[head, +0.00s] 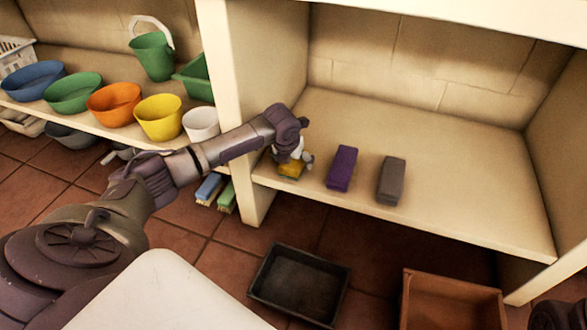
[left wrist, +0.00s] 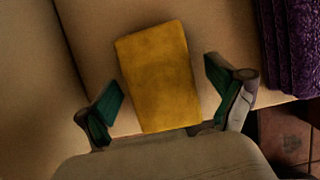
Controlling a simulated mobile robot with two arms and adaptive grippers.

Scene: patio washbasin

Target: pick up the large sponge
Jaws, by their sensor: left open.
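A yellow sponge block (head: 291,172) lies near the front left of the cream shelf (head: 450,205), partly hidden by my left gripper (head: 294,157) in the head view. In the left wrist view, the yellow sponge (left wrist: 160,75) lies between the two open fingers of my left gripper (left wrist: 164,88), with a gap on each side. A purple block (head: 342,168) and a grey block (head: 391,181) lie to its right on the same shelf. The purple one also shows at the right edge of the left wrist view (left wrist: 290,45). My right gripper is not in view.
A cream upright panel (head: 225,60) stands left of the shelf. Beyond it are several coloured bowls, including a yellow one (head: 159,117), and a white cup (head: 201,123). A black tray (head: 300,284) and a wooden crate (head: 450,303) are on the tiled floor. The shelf's right part is clear.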

